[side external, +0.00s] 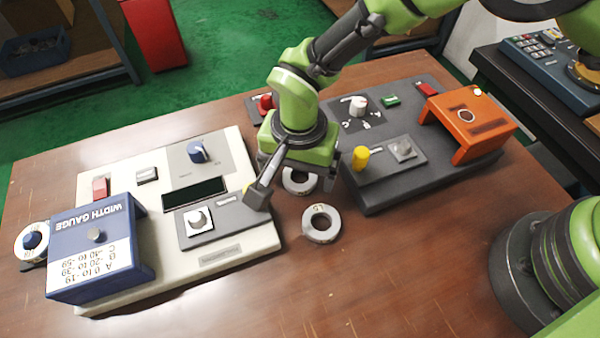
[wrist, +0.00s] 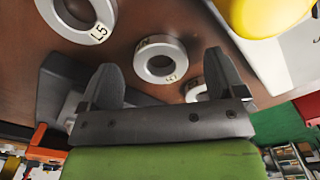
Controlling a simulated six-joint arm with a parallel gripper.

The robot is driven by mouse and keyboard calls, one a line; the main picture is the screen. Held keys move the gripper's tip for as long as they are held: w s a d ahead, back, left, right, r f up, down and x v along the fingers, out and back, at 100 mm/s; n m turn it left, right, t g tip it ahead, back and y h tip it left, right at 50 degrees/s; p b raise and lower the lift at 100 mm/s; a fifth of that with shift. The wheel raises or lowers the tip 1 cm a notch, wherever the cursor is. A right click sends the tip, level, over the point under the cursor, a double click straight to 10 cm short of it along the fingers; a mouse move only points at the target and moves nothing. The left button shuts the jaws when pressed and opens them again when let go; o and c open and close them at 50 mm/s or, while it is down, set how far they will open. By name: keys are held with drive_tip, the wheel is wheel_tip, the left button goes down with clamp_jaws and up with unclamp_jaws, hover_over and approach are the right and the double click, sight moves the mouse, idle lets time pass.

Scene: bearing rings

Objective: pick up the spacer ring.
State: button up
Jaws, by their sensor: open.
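Several similar pale metal rings lie flat on the brown table, and I cannot tell which is the spacer ring. In the side view, one ring (side external: 321,223) lies in the open, and another ring (side external: 299,180) is partly hidden under my gripper (side external: 302,178). In the wrist view, a ring marked L5 (wrist: 98,30) is cut by the top edge. A middle ring (wrist: 161,59) lies between the fingers of my gripper (wrist: 160,66), farther off than the fingertips. A third ring (wrist: 194,92) is partly hidden by the right finger. My gripper is open and empty above the table.
A cream panel with a blue width gauge (side external: 95,250) stands left; a ring (side external: 32,241) sits at its outer side. A dark panel (side external: 395,185) with a yellow knob (side external: 360,158) and orange bracket (side external: 468,118) stands right. The front table is clear.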

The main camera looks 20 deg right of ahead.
drive_tip(key=shift+f, duration=0.65)
drive_tip(key=c, duration=1.1)
drive_tip(key=shift+c, duration=0.2)
drive_tip(key=shift+r, duration=0.1)
